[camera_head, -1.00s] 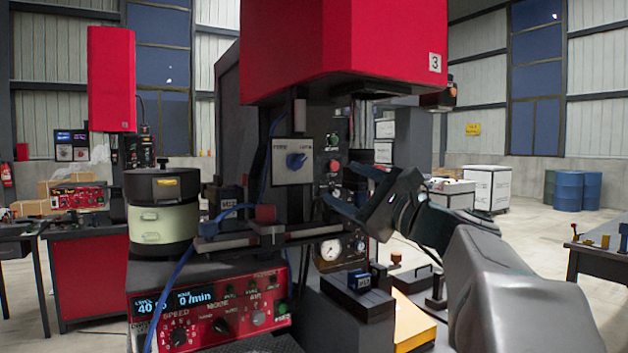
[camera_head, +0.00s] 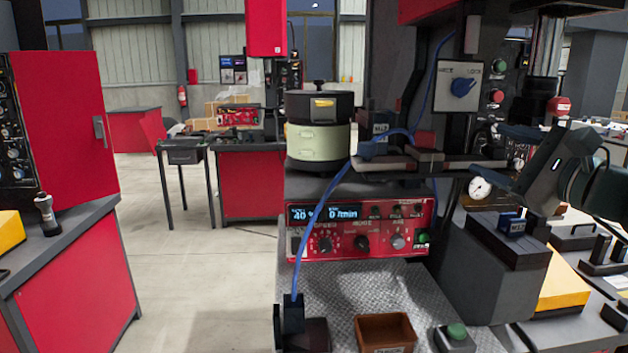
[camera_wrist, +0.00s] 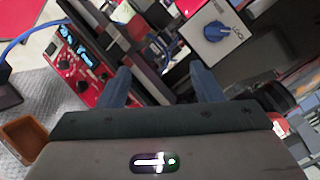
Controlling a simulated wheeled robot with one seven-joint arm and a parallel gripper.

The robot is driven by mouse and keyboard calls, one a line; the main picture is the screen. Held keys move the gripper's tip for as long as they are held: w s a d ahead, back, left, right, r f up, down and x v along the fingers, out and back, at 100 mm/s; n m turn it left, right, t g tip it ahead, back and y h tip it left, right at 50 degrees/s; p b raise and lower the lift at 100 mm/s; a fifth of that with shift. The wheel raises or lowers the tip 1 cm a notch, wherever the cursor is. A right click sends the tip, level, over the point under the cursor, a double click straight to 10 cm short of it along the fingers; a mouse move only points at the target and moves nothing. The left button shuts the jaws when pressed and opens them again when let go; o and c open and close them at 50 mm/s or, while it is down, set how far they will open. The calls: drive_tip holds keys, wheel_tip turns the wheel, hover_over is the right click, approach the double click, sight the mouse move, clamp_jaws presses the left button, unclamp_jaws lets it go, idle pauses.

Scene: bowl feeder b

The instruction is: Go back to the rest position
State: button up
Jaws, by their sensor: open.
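My gripper (camera_head: 520,158) is at the right in the head view, in front of the machine's dark column and beside the gauge. In the wrist view its two blue-grey fingers (camera_wrist: 160,86) stand apart with nothing held between them. A grey panel with a blue knob (camera_head: 463,87) is above and left of the gripper in the head view. It also shows at the upper right of the wrist view as a knob panel (camera_wrist: 217,32).
A bowl feeder (camera_head: 319,140) sits above a red control box (camera_head: 360,228) reading 40 and 0/min. A brown bin (camera_head: 386,333) and a green button (camera_head: 457,332) are at the front. A pressure gauge (camera_head: 480,187) and dark block (camera_head: 505,240) are close below my gripper. Open floor lies left.

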drive_tip(key=s+a+f+n+g+p, duration=0.2)
drive_tip(key=a+f+n+g, duration=0.25)
drive_tip(key=a+f, duration=0.25)
drive_tip(key=s+a+f+n+g+p, duration=0.1)
drive_tip(key=a+f+n+g+p, duration=0.3)
drive_tip(key=a+f, duration=0.35)
drive_tip(key=s+a+f+n+g+h+p, duration=0.1)
drive_tip(key=s+f+n+g+h+p, duration=0.2)
drive_tip(key=s+f+n+g+h, duration=0.3)
drive_tip(key=s+f+n+h, duration=0.1)
drive_tip(key=s+f+n, duration=0.3)
drive_tip(key=s+n, duration=0.1)
drive_tip(key=shift+a+f+n, duration=0.2)
drive_tip(key=shift+f+n, duration=0.2)
drive_tip(key=shift+n, duration=0.25)
drive_tip(key=shift+s, duration=0.1)
